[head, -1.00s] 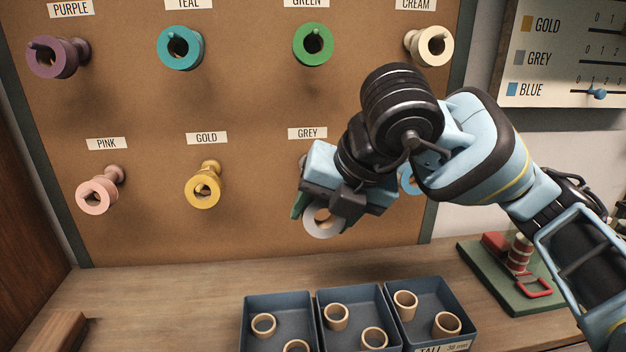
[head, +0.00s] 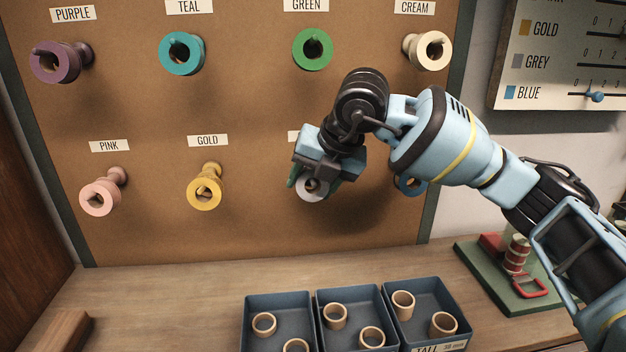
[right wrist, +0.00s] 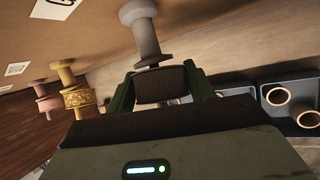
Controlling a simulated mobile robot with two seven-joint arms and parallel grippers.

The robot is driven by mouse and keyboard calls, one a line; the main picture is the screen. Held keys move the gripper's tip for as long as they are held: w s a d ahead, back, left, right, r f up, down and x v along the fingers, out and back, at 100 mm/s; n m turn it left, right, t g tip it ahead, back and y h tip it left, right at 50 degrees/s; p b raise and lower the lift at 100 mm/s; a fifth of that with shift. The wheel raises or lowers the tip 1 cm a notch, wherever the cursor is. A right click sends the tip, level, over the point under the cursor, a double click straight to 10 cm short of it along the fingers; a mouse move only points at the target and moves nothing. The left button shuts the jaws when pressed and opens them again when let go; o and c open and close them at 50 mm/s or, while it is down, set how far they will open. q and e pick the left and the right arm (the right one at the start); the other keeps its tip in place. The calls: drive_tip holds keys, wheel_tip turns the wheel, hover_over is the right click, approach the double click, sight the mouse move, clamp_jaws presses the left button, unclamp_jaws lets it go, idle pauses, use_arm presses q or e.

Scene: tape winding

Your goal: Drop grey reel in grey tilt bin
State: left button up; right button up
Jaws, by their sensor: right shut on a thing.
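The grey reel (head: 311,188) is at the pegboard under the label that read GREY, now mostly covered by my arm. My right gripper (head: 318,181) is shut on it, with green fingers on either side. No grey tilt bin is clearly in view. My left gripper is not in view.
Purple (head: 60,62), teal (head: 182,54), green (head: 313,49), cream (head: 430,51), pink (head: 101,193) and gold (head: 204,190) reels hang on the board. Blue trays (head: 248,318) with tan rings stand on the bench. A green stand (head: 488,272) with red parts is at right.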

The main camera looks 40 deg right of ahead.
drive_tip(key=shift+d+f, duration=0.1)
drive_tip(key=shift+f, duration=0.2)
drive_tip(key=o, duration=0.9)
drive_tip(key=shift+o, duration=0.2)
drive_tip(key=shift+b, duration=0.35)
drive_tip(key=v, duration=0.7)
drive_tip(key=shift+s+d+r, duration=0.25)
drive_tip(key=shift+d, duration=0.15)
drive_tip(key=shift+o, duration=0.5)
